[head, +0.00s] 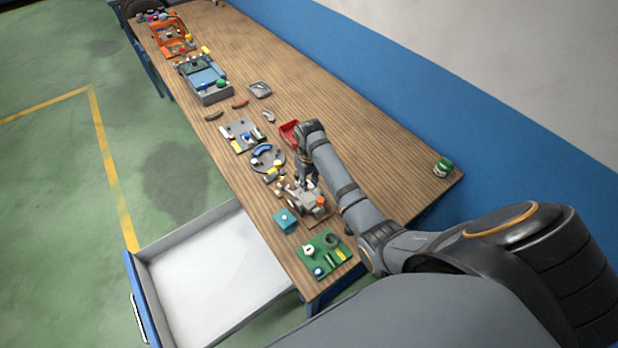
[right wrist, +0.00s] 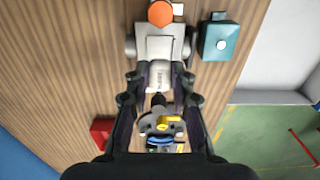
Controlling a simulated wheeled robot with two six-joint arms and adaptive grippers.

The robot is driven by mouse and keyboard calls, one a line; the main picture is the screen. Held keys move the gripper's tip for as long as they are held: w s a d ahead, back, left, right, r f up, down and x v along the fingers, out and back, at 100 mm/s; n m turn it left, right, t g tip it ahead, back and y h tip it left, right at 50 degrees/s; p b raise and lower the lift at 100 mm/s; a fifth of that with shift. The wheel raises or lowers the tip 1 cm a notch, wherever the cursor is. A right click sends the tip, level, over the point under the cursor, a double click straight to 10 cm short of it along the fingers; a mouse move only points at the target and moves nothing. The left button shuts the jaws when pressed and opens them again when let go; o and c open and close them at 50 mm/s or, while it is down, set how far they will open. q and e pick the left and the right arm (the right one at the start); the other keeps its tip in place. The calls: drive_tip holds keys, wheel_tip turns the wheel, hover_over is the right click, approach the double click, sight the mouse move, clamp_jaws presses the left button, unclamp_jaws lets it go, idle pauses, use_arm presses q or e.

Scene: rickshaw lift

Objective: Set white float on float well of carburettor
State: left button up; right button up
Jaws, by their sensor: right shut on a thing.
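The grey carburettor (head: 304,201) with an orange round part on top stands on the table near its front edge, below my right gripper (head: 307,182) in the head view. In the right wrist view the carburettor (right wrist: 158,42) lies just beyond my right gripper (right wrist: 160,78). That gripper is shut on a small white float (right wrist: 160,72) with dark marks on its side. The float is right at the carburettor's near edge; I cannot tell whether they touch. The float well is not clearly seen. My left gripper is not in view.
A teal box (head: 286,220) stands close beside the carburettor. A green board (head: 325,255) with small parts lies at the near end. A round grey tray (head: 268,160) and a red tray (head: 289,133) lie farther along. An open drawer (head: 215,275) juts out left. The wall side of the table is mostly clear.

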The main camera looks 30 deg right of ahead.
sight(309, 197)
wheel_tip(309, 197, down, 4)
drive_tip(key=shift+w+r+b, duration=0.15)
drive_tip(key=shift+r+b, duration=0.05)
drive_tip(key=shift+b, duration=0.15)
drive_tip(key=shift+f, duration=0.4)
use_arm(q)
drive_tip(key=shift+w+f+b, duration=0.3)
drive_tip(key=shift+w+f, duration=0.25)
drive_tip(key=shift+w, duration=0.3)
use_arm(e)
drive_tip(key=shift+f, duration=0.2)
use_arm(q)
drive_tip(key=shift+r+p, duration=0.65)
drive_tip(key=shift+p, duration=0.05)
use_arm(e)
drive_tip(key=shift+f, duration=0.35)
idle(0.5)
drive_tip(key=o, duration=0.9)
